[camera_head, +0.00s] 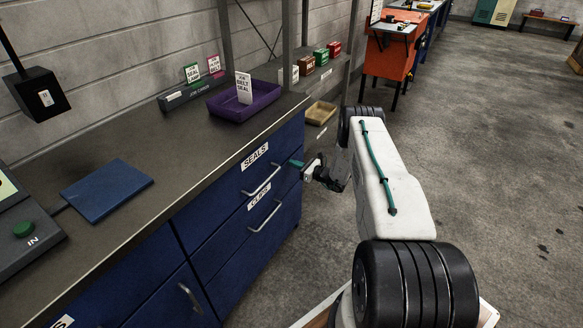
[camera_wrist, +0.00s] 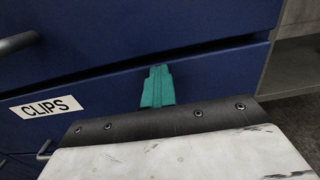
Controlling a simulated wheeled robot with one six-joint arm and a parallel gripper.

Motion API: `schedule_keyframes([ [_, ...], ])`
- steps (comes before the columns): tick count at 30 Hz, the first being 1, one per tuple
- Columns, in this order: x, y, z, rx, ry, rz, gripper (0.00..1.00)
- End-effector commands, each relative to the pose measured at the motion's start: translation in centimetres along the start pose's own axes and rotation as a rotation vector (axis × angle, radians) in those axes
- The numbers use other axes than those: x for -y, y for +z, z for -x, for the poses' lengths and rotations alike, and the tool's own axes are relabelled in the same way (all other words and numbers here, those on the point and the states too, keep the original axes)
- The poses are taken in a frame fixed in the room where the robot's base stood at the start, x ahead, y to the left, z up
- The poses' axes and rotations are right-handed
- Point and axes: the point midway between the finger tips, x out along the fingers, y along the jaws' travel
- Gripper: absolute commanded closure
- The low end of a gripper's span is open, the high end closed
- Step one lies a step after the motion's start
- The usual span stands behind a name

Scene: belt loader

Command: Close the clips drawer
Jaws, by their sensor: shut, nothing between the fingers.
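The clips drawer (camera_head: 244,235) is a blue drawer front in the bench, with a white CLIPS label and a bar handle (camera_head: 265,215). It looks flush or nearly flush with its neighbours; I cannot tell whether a small gap stays. In the wrist view its front (camera_wrist: 110,92) shows with the label at left and a dark seam along its top. My gripper (camera_head: 297,163) is at the right end of the drawer fronts, teal fingers together and empty. In the wrist view the fingers (camera_wrist: 157,87) point at the clips drawer's upper right part; contact cannot be told.
The seals drawer (camera_head: 232,190) with its own handle is directly above. The bench top (camera_head: 150,150) holds a purple tray (camera_head: 245,101), a blue mat (camera_head: 107,190) and a card rack. A shelf with small boxes stands behind my arm. The floor at right is clear.

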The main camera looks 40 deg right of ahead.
Motion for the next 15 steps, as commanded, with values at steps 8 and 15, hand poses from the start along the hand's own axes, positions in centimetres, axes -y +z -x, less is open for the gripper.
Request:
schedule_keyframes([
  [8, 0.9, 0.0, 5.0, -0.001, -0.012, -0.003, 1.0],
  [15, 0.1, -0.1, 9.5, -0.001, 0.0, -0.003, 1.0],
])
